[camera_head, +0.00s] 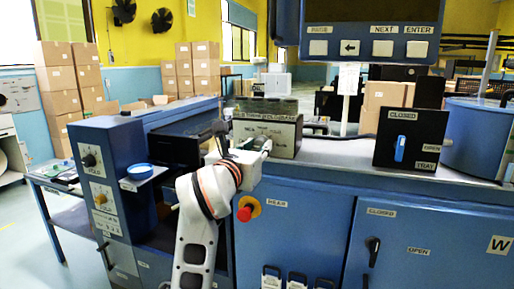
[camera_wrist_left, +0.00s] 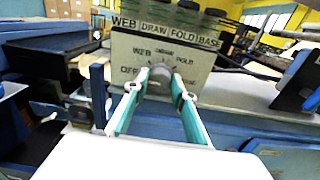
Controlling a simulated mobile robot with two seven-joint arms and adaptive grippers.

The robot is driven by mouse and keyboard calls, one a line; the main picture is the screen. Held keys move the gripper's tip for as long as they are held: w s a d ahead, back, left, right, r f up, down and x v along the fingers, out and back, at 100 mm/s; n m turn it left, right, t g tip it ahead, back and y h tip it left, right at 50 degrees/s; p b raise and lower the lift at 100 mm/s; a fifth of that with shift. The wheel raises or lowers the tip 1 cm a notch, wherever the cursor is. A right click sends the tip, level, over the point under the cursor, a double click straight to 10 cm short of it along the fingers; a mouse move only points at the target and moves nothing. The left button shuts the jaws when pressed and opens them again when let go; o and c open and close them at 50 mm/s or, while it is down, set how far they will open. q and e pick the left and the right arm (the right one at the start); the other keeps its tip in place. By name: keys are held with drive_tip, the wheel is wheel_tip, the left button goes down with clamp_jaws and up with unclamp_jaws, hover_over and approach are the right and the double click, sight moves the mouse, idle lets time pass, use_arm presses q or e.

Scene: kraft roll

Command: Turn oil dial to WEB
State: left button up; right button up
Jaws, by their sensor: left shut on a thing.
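The oil dial (camera_wrist_left: 161,74) is a grey knob on a pale panel (camera_wrist_left: 203,62) in the left wrist view. The labels OFF, WEB and FOLD stand around it, and one at the top is too blurred to read. My left gripper (camera_wrist_left: 160,88) is shut on the dial, with a finger at each side of the knob. Which label the dial points to cannot be told. In the head view, my left gripper (camera_head: 262,146) reaches the front of the panel box (camera_head: 285,134) and largely hides the dial. My right gripper is not in view.
A black box with a blue handle (camera_head: 400,148) stands to the right on the machine top. A red button (camera_head: 247,212) is below my left wrist. A blue cabinet with knobs (camera_head: 97,165) stands at left. An overhead panel (camera_head: 368,40) hangs above.

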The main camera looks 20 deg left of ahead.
use_arm(q)
drive_tip(key=shift+m, duration=1.2)
drive_tip(key=shift+m+p, duration=0.4)
drive_tip(key=shift+m, duration=0.4)
drive_tip(key=m+p, duration=0.3)
drive_tip(key=m, duration=0.1)
drive_tip(key=shift+d, duration=0.1)
drive_tip(key=shift+m, duration=0.3)
drive_tip(key=shift+f+p, duration=0.1)
drive_tip(key=shift+p, duration=0.2)
